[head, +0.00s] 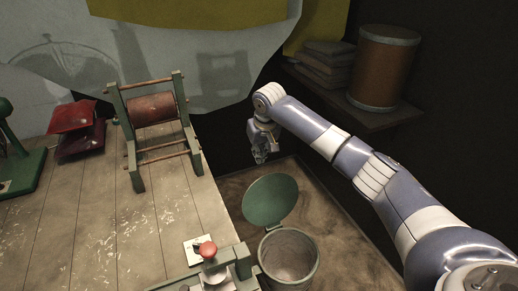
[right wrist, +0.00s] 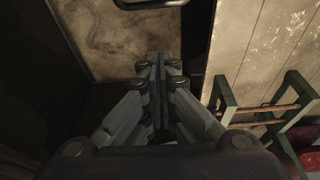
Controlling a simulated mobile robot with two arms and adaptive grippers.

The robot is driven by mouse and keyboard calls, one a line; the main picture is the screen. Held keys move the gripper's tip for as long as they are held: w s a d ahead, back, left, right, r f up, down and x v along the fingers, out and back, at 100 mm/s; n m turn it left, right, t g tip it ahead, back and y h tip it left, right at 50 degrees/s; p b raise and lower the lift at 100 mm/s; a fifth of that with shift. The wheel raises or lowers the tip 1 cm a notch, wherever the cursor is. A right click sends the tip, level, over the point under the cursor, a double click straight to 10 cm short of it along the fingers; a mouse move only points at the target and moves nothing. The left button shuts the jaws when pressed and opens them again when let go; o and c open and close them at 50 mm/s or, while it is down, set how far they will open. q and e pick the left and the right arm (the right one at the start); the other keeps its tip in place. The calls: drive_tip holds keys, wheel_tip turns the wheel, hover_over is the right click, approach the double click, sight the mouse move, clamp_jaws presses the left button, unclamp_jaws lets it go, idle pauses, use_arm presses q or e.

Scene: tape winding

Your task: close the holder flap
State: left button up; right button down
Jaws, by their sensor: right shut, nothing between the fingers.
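A round green flap (head: 270,200) stands raised and tilted open at the back rim of a cylindrical holder (head: 288,262). The holder is open at the top, beside the table's right edge. My right gripper (head: 264,158) is beyond the flap and apart from it, pointing down, past the table edge. Its fingers are shut together with nothing between them, as the right wrist view also shows (right wrist: 158,60). A dark curved rim (right wrist: 152,4) shows at the top of the right wrist view; I cannot tell if it is the flap. My left gripper is not in view.
A green frame with a brown roller (head: 152,108) stands on the wooden table (head: 110,235), left of my right gripper. A red-knobbed device (head: 208,250) sits beside the holder. A shelf at the back right holds a drum (head: 384,66).

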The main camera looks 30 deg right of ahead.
drive_tip(key=p+x, duration=0.1)
drive_tip(key=x, duration=0.6)
use_arm(q)
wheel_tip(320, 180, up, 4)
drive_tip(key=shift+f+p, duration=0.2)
drive_tip(key=shift+p, duration=0.95)
use_arm(e)
drive_tip(key=s, duration=0.2)
drive_tip(key=s+r, duration=0.1)
drive_tip(key=s, duration=0.1)
drive_tip(key=shift+a, duration=0.15)
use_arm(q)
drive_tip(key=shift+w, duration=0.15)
use_arm(e)
drive_tip(key=shift+w+f, duration=0.1)
